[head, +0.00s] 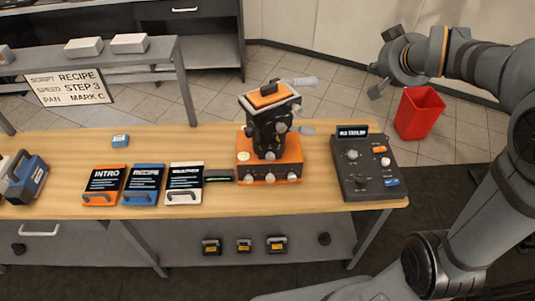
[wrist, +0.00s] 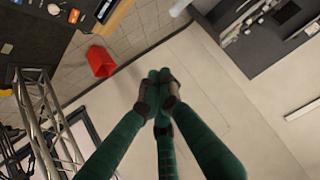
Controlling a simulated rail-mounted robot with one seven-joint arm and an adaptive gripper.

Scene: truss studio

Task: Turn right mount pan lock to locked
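An orange and black mount (head: 268,135) stands upright on the wooden table. It has grey knobs on its orange base and two grey handles, an upper one (head: 300,81) and a lower one (head: 302,130), pointing right. Which part is the pan lock, and its setting, I cannot tell. My gripper (head: 376,78) is up at the right, well apart from the mount and near the red bin in the picture. In the wrist view its green fingers (wrist: 160,78) converge, with nothing visible between them. Whether they touch is unclear.
A dark control panel (head: 366,166) sits right of the mount. Three labelled cards or boxes, INTRO (head: 104,185), RECIPE (head: 144,184) and a white one (head: 185,183), lie left. A blue device (head: 27,178) stands far left. A sign (head: 68,87) reads PAN MARK C. A red bin (head: 419,112) is behind right.

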